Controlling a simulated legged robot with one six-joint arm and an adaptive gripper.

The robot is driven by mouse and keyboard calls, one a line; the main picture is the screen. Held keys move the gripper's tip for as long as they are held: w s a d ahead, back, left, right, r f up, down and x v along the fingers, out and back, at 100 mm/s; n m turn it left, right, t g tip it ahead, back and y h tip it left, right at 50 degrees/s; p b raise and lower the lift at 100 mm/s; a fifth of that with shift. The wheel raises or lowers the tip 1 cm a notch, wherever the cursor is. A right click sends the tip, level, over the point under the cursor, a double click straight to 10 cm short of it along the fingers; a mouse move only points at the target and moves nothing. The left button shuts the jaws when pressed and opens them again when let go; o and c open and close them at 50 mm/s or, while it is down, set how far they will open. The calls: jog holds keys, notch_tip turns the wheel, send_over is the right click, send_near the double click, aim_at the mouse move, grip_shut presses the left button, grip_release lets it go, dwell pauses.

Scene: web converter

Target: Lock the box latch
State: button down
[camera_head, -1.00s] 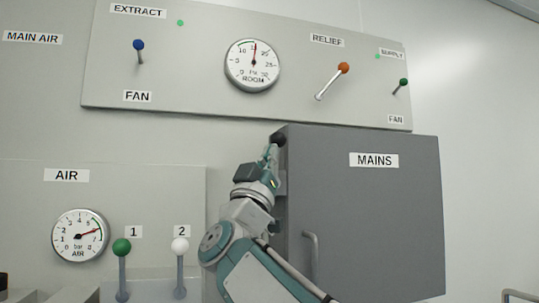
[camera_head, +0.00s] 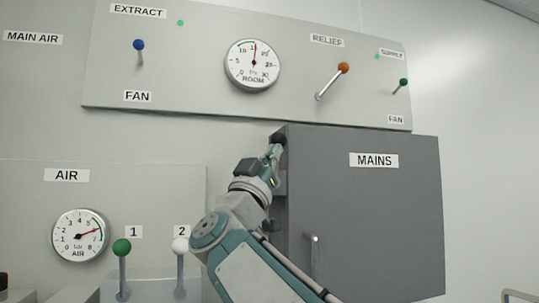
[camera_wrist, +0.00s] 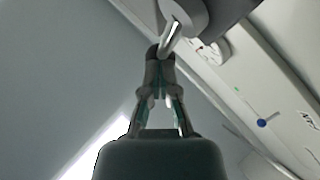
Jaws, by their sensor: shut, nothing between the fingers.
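The grey box (camera_head: 365,220) labelled MAINS hangs on the wall with its door closed. A dark round knob (camera_head: 279,138) shows at its upper left edge. I take this for part of the latch, but cannot tell its position. My gripper (camera_head: 273,155) is at that edge, just below the knob, with its fingers together and empty. In the wrist view, my gripper (camera_wrist: 160,55) has its tips at a short shiny metal rod (camera_wrist: 171,38) under a grey round part (camera_wrist: 188,14). I cannot tell whether they touch.
A door handle (camera_head: 315,258) sticks out right of my arm. Above is a panel with a ROOM gauge (camera_head: 253,65), an orange-knobbed RELIEF lever (camera_head: 333,81) and other levers. Lower left are an AIR gauge (camera_head: 79,235), a green-knobbed lever (camera_head: 122,247) and a white-knobbed lever (camera_head: 180,246).

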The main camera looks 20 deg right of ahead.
jog(key=shift+d+m+g, duration=0.1)
jog(key=shift+m+g, duration=0.2)
jog(key=shift+g, duration=0.2)
jog(key=d+m+g, duration=0.1)
jog(key=m+g, duration=0.1)
jog(key=d+m+g+y, duration=0.1)
jog(key=m+g, duration=0.1)
jog(key=d+m+g, duration=0.1)
jog(key=m+g, duration=0.2)
jog(key=shift+d+f+y, duration=0.15)
jog(key=shift+f+y, duration=0.05)
jog(key=shift+y, duration=0.2)
jog(key=shift+d+f, duration=0.45)
jog(key=shift+d, duration=0.15)
jog(key=shift+d+f+m+g+y, duration=0.25)
jog(key=shift+m+g+y, duration=0.25)
jog(key=shift+m, duration=0.1)
jog(key=shift+d+f, duration=0.35)
jog(key=shift+f, duration=0.2)
jog(key=shift+a, duration=0.1)
send_near(299, 165)
jog(key=s+a, duration=0.1)
jog(key=s+f, duration=0.1)
jog(key=s, duration=0.1)
jog(key=s+a, duration=0.1)
jog(key=shift+s+a+f, duration=0.35)
jog(key=shift+f, duration=0.05)
